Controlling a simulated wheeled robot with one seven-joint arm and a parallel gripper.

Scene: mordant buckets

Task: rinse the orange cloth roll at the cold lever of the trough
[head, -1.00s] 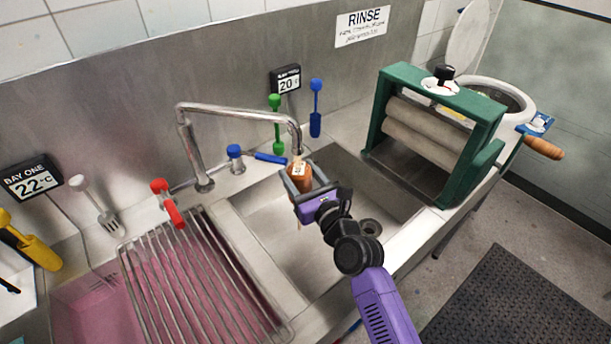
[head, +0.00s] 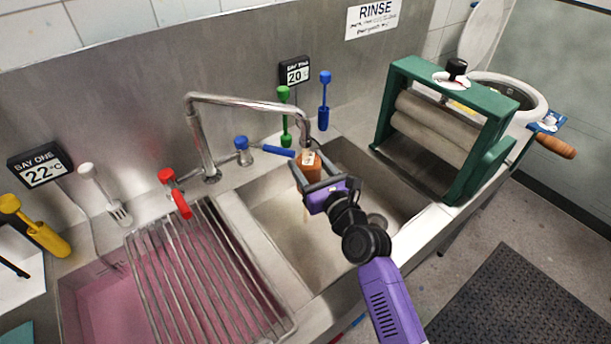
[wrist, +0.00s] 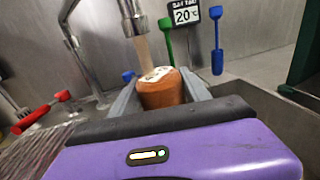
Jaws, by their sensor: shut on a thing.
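The orange cloth roll (head: 309,170) stands roughly upright in my gripper (head: 312,178), with a pale label on its top. It also shows in the wrist view (wrist: 162,92), between the two grey fingers. My gripper is shut on it, over the trough's right basin (head: 285,240). The roll is right under the spout of the tap (head: 303,128). In the wrist view a tan stream (wrist: 143,50) runs from the spout to the roll's top. The cold lever (head: 277,151) is blue and points right, towards the spout. The red lever (head: 180,203) points forward.
A wire rack (head: 205,270) lies over the left basin of pink liquid. A green mangle (head: 450,130) stands at the right end. Blue and green brushes (head: 284,115) and a 20°C display (head: 296,73) are behind the tap.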

